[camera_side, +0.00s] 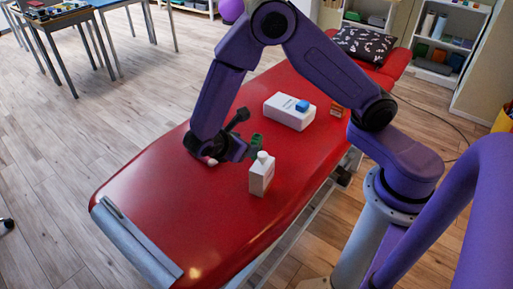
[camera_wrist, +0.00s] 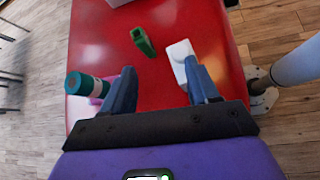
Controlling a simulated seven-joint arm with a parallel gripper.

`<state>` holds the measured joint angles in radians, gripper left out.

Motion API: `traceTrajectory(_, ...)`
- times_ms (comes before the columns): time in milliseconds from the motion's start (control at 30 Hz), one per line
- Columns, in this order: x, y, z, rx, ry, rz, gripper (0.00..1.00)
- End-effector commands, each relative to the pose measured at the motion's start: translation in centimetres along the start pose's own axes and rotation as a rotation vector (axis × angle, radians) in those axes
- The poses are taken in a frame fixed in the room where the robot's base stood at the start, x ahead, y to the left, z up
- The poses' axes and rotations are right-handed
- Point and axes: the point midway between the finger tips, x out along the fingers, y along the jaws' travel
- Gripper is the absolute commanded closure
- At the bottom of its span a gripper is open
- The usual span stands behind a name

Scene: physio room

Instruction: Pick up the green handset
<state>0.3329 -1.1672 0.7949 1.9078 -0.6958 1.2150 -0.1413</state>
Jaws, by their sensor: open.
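The green handset (camera_side: 257,141) lies on the red treatment table, just behind a white bottle in the side view. In the wrist view it is a small green block (camera_wrist: 143,41), ahead of my gripper (camera_wrist: 161,84) and a little left of its centre line. My gripper (camera_side: 228,151) is low over the table, to the left of the handset in the side view. Its two fingers are wide apart with nothing between the tips. The handset is apart from both fingers. In the side view its lower part is hidden by the bottle.
The white bottle (camera_side: 261,178) stands close to the handset; in the wrist view the bottle (camera_wrist: 180,61) is near the right finger. A teal roll (camera_wrist: 90,84) lies beside the left finger. A white box (camera_side: 285,112) with a blue item on top lies farther back. The table's near end is clear.

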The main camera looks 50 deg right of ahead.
Motion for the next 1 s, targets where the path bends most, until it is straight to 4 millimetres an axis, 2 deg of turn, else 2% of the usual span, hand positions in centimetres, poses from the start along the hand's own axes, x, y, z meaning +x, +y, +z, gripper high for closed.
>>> traceTrajectory(33,1.0,0.7,-1.0,-0.031,-0.047,0.009,0.40)
traceTrajectory(200,4.3,2.6,-3.6,-0.133,-0.184,0.048,0.40)
traceTrajectory(300,5.9,3.3,-4.8,-0.181,-0.245,0.064,0.40)
traceTrajectory(467,7.5,3.8,-5.9,-0.230,-0.301,0.082,0.40)
traceTrajectory(667,9.1,4.1,-5.7,-0.243,-0.317,0.085,0.40)
traceTrajectory(1000,15.1,4.8,-3.8,-0.240,-0.314,0.082,0.40)
